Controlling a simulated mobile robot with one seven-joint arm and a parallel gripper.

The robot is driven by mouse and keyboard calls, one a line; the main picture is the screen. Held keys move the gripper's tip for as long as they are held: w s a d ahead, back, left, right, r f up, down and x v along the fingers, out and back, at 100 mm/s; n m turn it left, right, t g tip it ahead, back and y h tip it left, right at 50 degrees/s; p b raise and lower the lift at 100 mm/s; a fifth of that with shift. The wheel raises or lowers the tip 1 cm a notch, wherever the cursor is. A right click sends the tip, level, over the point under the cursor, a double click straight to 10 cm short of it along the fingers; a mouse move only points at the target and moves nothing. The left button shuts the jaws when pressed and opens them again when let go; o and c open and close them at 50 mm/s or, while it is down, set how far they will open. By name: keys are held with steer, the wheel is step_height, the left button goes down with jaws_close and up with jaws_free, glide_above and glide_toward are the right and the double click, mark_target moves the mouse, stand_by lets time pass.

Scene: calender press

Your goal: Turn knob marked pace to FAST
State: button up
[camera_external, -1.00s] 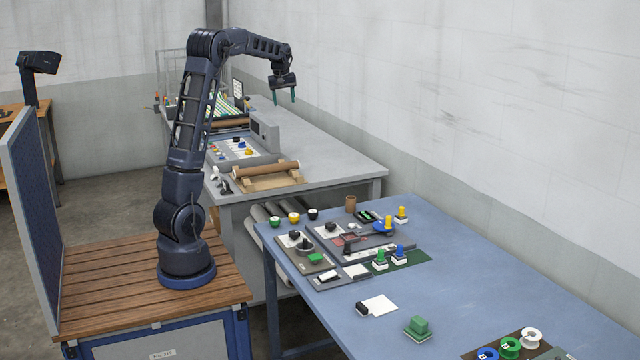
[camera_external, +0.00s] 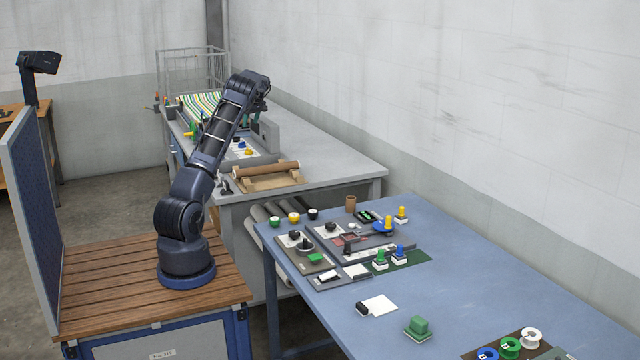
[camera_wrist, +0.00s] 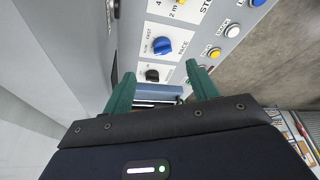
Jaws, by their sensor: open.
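In the wrist view, a blue knob (camera_wrist: 162,45) sits on a light panel (camera_wrist: 190,30) with the sideways word PACE beside it. The word FAST is printed at the knob's upper left. I cannot tell exactly where the knob points. My gripper (camera_wrist: 160,70) is open and empty, with its two green fingers apart below the blue knob in the picture. No finger visibly touches it. In the external view my arm reaches over the press panel (camera_external: 262,158), and the fingers are not clearly visible there.
A black knob (camera_wrist: 152,75) lies near the blue one, between the fingertips in the wrist view. White (camera_wrist: 231,31) and yellow (camera_wrist: 214,52) buttons stand to the right. The blue table (camera_external: 470,270) carries other controls.

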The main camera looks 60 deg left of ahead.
mark_target(243, 144)
steer(key=shift+n, duration=0.3)
steer(key=x, duration=0.4)
steer(key=a+x, duration=0.1)
steer(key=x, duration=0.4)
steer(key=s+x, duration=0.1)
steer(key=x, duration=0.3)
steer(key=shift+s+a, duration=0.1)
steer(key=shift+a, duration=0.3)
steer(key=c, duration=1)
